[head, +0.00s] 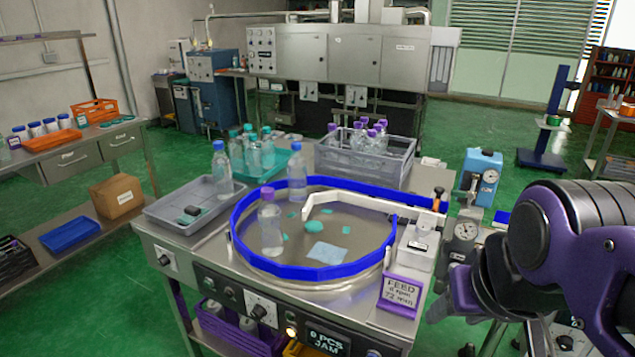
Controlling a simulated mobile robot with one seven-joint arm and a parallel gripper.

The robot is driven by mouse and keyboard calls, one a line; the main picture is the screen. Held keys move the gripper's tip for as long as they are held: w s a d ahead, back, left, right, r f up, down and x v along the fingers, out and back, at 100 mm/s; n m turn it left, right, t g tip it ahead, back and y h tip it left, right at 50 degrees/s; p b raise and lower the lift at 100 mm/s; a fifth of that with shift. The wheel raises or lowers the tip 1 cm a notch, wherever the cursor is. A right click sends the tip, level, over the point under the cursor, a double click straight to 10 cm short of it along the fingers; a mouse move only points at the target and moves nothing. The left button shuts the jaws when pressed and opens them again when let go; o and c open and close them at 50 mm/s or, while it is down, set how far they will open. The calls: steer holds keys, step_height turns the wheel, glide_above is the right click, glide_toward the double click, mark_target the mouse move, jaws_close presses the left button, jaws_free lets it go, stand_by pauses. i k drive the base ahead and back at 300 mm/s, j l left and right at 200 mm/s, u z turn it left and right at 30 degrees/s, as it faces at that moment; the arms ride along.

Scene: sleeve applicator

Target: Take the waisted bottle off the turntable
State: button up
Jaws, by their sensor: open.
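The turntable (345,243) is a round metal disc inside a blue guard rail. A clear bottle with a purple cap (270,228) stands upright on its left part. A clear bottle with a blue cap (297,177) stands upright at the back left rim; I cannot tell surely which side of the rail its base is on. At this size I cannot tell clearly which bottle has a waist. My gripper (446,292) is at the lower right, apart from the turntable and bottles. It is open, partly hidden by my purple wrist, and no object shows in it.
Teal caps (313,227) and a pale sheet (328,252) lie on the disc. A white guide arm (350,202) crosses its back. A grey tray (165,214) at left holds another blue-capped bottle (222,172). A grey crate (350,160) of purple-capped bottles stands behind. A FEED sign (400,292) stands at the front right.

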mark_target(269, 214)
steer(key=k+j, duration=0.15)
steer(key=j, duration=0.25)
steer(key=k+j, duration=0.1)
steer(key=j, duration=0.3)
steer(key=j+z, duration=0.1)
steer(key=j, duration=0.7)
